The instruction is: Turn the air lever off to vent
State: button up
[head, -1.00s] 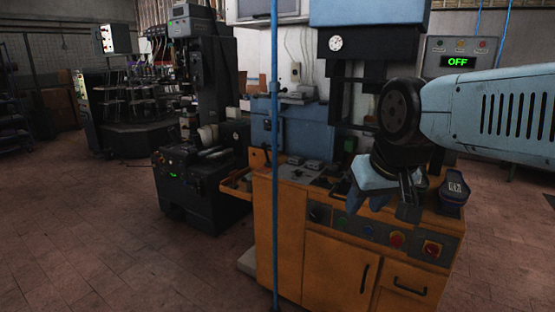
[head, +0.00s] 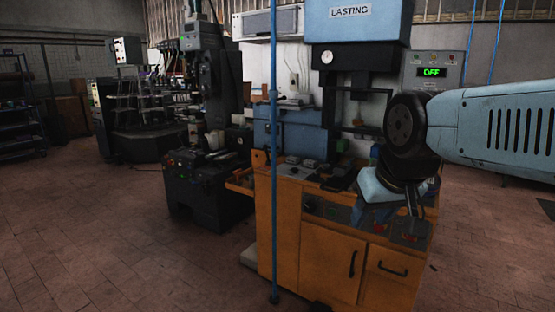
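I cannot pick out an air lever for certain. The orange press cabinet (head: 285,235) carries a dark control panel (head: 331,211) along its upper front, with a black knob (head: 311,207) at its left end. Red controls (head: 380,228) show partly around my gripper, which covers much of the panel's right part. My gripper (head: 385,222) points downward in front of the cabinet's right side. Its fingers are dark and overlap the panel, so their opening and any contact are unclear. The wall box display (head: 432,72) reads OFF in green.
The press head (head: 358,25) marked LASTING, with a round gauge (head: 327,57), rises above. A dark machine (head: 197,190) stands to the left. The tiled floor (head: 90,240) at front left is clear.

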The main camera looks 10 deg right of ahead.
aim_at(265, 147)
jog(key=u, duration=0.2)
jog(key=i, duration=0.8)
jog(key=z, duration=0.15)
jog(key=k, duration=0.6)
jog(key=u, duration=0.65)
jog(key=i, duration=1.8)
jog(key=z, duration=0.35)
